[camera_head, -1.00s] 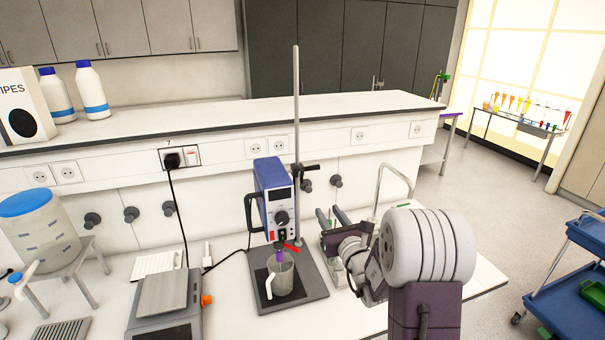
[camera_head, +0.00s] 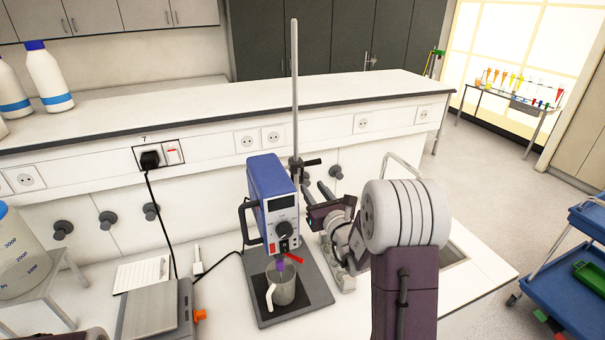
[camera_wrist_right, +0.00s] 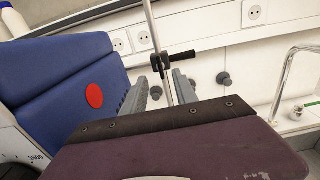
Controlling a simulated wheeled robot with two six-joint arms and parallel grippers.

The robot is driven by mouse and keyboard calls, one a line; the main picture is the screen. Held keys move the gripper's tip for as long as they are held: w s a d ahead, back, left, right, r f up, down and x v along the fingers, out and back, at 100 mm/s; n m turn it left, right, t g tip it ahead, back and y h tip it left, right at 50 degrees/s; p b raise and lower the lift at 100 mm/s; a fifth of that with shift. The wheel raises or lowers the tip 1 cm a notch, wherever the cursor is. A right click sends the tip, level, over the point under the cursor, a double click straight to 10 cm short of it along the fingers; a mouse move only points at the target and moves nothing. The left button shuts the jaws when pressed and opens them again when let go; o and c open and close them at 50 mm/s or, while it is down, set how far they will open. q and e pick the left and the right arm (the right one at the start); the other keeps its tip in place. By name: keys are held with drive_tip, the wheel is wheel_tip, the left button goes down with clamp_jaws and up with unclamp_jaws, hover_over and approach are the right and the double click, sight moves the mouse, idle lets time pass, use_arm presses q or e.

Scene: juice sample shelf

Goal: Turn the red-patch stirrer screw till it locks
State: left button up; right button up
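The blue stirrer (camera_head: 272,188) hangs on an upright metal rod (camera_head: 295,90) above a beaker (camera_head: 282,287). Its side bears a round red patch (camera_wrist_right: 95,95) in the right wrist view. A black clamp with a screw handle (camera_head: 312,162) sits on the rod behind the stirrer; the screw handle also shows in the right wrist view (camera_wrist_right: 182,56). My right gripper (camera_head: 316,191) is open, to the right of the stirrer. In the right wrist view its fingers (camera_wrist_right: 160,92) are apart, below the clamp screw, with nothing visible between them. My left gripper is out of view.
A balance (camera_head: 152,312) stands left of the stirrer base (camera_head: 315,290). A large container (camera_head: 22,255) is at the far left. A metal tap (camera_head: 402,168) rises behind my right arm. Wall knobs (camera_head: 336,172) and the raised shelf (camera_head: 215,112) lie behind.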

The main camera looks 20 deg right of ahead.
sight(303, 174)
drive_tip(key=w+p, duration=0.2)
drive_tip(key=w, duration=0.1)
drive_tip(key=shift+w+r, duration=0.2)
drive_tip(key=shift+r, duration=0.15)
drive_tip(key=w, duration=0.1)
drive_tip(key=w+p, duration=0.1)
drive_tip(key=w, duration=0.1)
drive_tip(key=w+f, duration=0.1)
drive_tip(key=w, duration=0.1)
drive_tip(key=shift+w+d+p, duration=0.15)
drive_tip(key=shift+d+p, duration=0.1)
drive_tip(key=shift+p, duration=0.1)
drive_tip(key=shift+s+r, duration=0.15)
drive_tip(key=shift+s, duration=0.1)
drive_tip(key=shift+c, duration=0.6)
clamp_jaws()
